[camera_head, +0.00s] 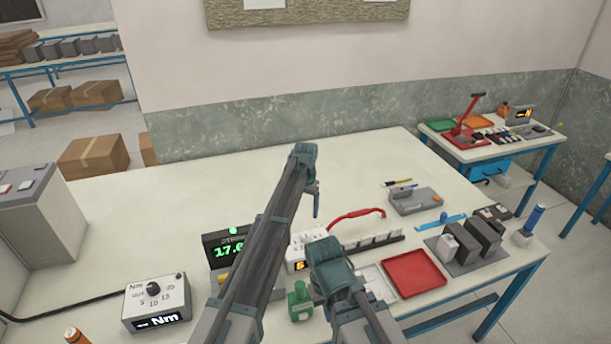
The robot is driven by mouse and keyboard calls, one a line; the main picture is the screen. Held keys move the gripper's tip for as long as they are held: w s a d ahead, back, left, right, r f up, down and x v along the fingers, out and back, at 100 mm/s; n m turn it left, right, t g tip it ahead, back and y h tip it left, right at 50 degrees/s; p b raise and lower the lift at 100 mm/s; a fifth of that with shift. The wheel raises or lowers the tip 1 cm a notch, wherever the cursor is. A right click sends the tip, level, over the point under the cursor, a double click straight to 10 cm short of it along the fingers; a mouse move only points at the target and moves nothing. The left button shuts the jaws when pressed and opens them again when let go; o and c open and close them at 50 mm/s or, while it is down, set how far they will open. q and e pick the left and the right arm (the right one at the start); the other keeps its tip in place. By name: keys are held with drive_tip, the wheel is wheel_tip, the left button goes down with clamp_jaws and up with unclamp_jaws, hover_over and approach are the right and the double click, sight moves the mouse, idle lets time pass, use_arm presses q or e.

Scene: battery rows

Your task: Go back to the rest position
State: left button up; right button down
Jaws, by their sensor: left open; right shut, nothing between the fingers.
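My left arm reaches up across the white table (190,215), and my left gripper (316,205) hangs at its far end, pointing down above the table. It is open, with nothing seen in it. My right arm comes in from the bottom, lower and nearer. My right gripper (323,300) is under its wrist, mostly hidden by the arm, beside the green bottle (299,300). It is shut and holds nothing that I can see.
A meter with a dial (155,300) stands front left and a green-digit display (222,250) behind my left arm. The table's back left is clear.

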use_arm(q)
drive_tip(key=s+a+f+b, duration=0.1)
drive_tip(key=s+a, duration=0.1)
drive_tip(key=s, duration=1)
drive_tip(key=s+a+f+n+b, duration=0.1)
drive_tip(key=s+a+f+b, duration=0.1)
drive_tip(key=s, duration=1.1)
drive_tip(key=s+a+f+y+b, duration=0.1)
drive_tip(key=s+a+f+b, duration=0.1)
drive_tip(key=s, duration=1.1)
drive_tip(key=shift+s+f+n, duration=0.15)
drive_tip(key=shift+s+n, duration=0.1)
drive_tip(key=shift+n, duration=0.05)
use_arm(e)
wheel_tip(320, 180, down, 6)
drive_tip(key=shift+r, duration=0.25)
drive_tip(key=shift+s, duration=0.1)
